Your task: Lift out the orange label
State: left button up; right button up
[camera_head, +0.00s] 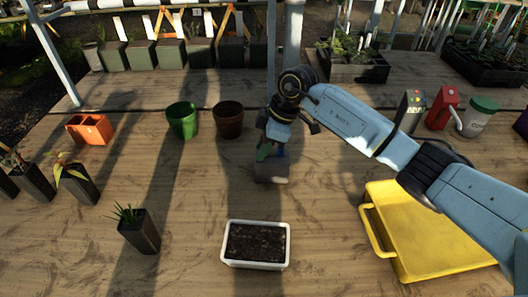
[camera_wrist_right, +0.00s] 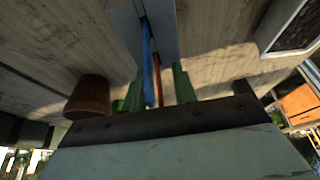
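The orange label (camera_wrist_right: 157,80) is a thin reddish-orange strip in the right wrist view, standing beside a blue label (camera_wrist_right: 148,62). Both rise from a small grey holder (camera_wrist_right: 124,22), which also shows in the head view (camera_head: 266,172) on the table. My right gripper (camera_head: 273,150) is just above that holder. In the right wrist view its green fingers (camera_wrist_right: 160,88) stand apart, with the orange and blue strips between them. No contact with the orange label can be made out. The orange label is hidden or too small in the head view. My left gripper is not in view.
A white soil planter (camera_head: 255,265) lies in front of the holder and a yellow tray (camera_head: 378,228) to the right. Green (camera_head: 183,120) and brown (camera_head: 228,120) pots stand behind left. A black potted plant (camera_head: 139,235) is at front left. Bare table lies between them.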

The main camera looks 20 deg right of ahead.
jog(key=shift+c, duration=0.5)
grip_shut()
